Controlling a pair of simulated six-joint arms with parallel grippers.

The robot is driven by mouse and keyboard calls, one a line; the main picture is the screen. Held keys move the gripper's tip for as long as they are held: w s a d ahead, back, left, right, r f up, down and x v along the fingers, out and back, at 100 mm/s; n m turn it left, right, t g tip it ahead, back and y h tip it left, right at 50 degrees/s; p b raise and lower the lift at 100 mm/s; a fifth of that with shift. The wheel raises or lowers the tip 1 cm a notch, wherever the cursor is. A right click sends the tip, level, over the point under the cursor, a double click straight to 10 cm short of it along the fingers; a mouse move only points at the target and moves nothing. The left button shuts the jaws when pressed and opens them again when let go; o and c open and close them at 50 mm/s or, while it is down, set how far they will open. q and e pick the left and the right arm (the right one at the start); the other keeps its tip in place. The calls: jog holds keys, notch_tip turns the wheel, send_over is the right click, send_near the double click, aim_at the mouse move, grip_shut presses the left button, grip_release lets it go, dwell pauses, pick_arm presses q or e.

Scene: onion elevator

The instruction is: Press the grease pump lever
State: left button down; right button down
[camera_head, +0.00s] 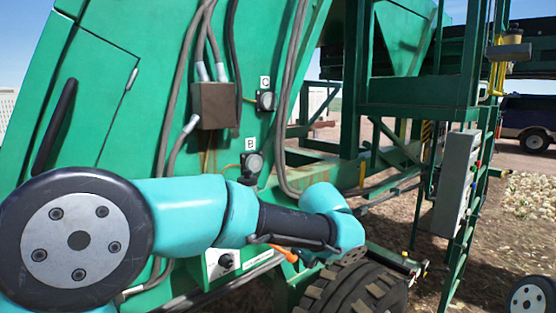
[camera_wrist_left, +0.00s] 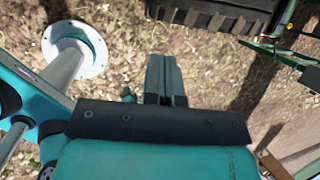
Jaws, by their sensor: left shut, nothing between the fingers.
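My left arm comes in from the left in the head view and covers part of the green machine. My left gripper (camera_wrist_left: 165,80) shows in the left wrist view, its two dark fingers together, with nothing between them, above dry, littered ground. I cannot make out its fingertips in the head view. An orange bar (camera_head: 284,252) shows just below my arm, beside a white plate with a black knob (camera_head: 226,261). I cannot tell whether this bar is the grease pump lever; my arm may hide part of it. My right gripper is not in view.
A tyre (camera_head: 355,288) is below my arm. A grey control box (camera_head: 455,180) and a ladder stand at the right.

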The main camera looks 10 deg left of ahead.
pick_arm(q)
jog(key=shift+r, duration=0.15)
jog(key=w+a+r, duration=0.1)
jog(key=a+r, duration=0.1)
jog(key=r, duration=0.3)
jog(key=w+a+r+h, duration=0.1)
jog(key=w+a+r, duration=0.1)
jog(key=r, duration=0.4)
jog(key=shift+w+a+g, duration=0.2)
jog(key=shift+a+g, duration=0.2)
jog(key=shift+a, duration=0.1)
jog(key=shift+f, duration=0.1)
jog(key=x, duration=1.4)
jog(key=shift+s+d, duration=0.1)
jog(key=shift+d, duration=0.1)
jog(key=shift+f, duration=0.1)
